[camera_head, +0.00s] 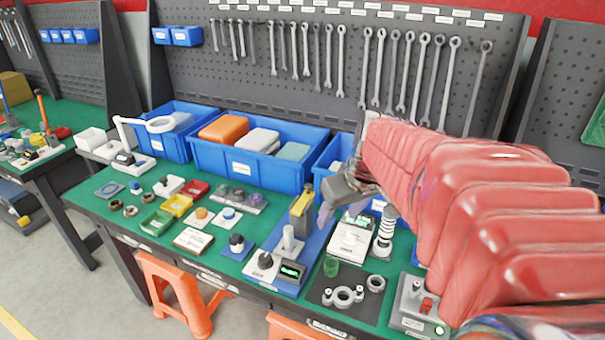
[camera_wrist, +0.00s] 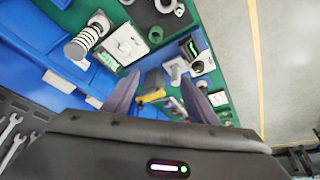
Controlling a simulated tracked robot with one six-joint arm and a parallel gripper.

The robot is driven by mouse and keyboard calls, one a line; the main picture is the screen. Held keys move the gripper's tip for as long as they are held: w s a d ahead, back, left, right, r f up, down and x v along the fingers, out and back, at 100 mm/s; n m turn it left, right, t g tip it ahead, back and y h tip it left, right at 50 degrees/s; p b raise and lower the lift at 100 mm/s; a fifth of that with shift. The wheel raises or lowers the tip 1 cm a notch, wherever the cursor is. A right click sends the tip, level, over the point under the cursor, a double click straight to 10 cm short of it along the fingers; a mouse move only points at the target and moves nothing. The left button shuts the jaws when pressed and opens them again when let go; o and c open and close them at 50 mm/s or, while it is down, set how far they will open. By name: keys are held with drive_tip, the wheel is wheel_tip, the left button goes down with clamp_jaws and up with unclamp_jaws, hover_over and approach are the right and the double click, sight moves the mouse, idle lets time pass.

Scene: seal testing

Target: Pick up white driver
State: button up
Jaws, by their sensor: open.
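I cannot pick out a white driver for certain in either view. White upright parts on the bench include a white cylinder (camera_head: 289,239) on the blue-based press and a white ribbed, spring-like post (camera_head: 384,232) to its right; the post also shows at upper left in the wrist view (camera_wrist: 82,43). My gripper (camera_head: 326,212) hangs above the bench, beside the press's yellow-topped column (camera_head: 302,204). In the wrist view my gripper (camera_wrist: 160,84) has its fingers apart, and the yellow top (camera_wrist: 152,96) shows between them. Nothing is visibly held.
Blue bins (camera_head: 247,170) line the back of the bench under a pegboard of wrenches (camera_head: 415,75). A white box device (camera_head: 350,243) stands right of the press. Small trays and parts crowd the left. A grey box with a red part (camera_head: 418,308) stands at front right.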

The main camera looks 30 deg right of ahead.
drive_tip(key=w+d+f, duration=0.1)
drive_tip(key=d+f, duration=0.2)
drive_tip(key=d, duration=0.8)
approach(384, 227)
drive_tip(key=d, duration=0.2)
drive_tip(key=shift+w+d+r+m, duration=0.15)
drive_tip(key=shift+w+r+m, duration=0.15)
drive_tip(key=shift+r, duration=0.1)
drive_tip(key=shift+f, duration=0.15)
drive_tip(key=x, duration=0.8)
drive_tip(key=shift+f, duration=0.15)
drive_tip(key=shift+x, duration=2.65)
drive_tip(key=shift+c, duration=0.5)
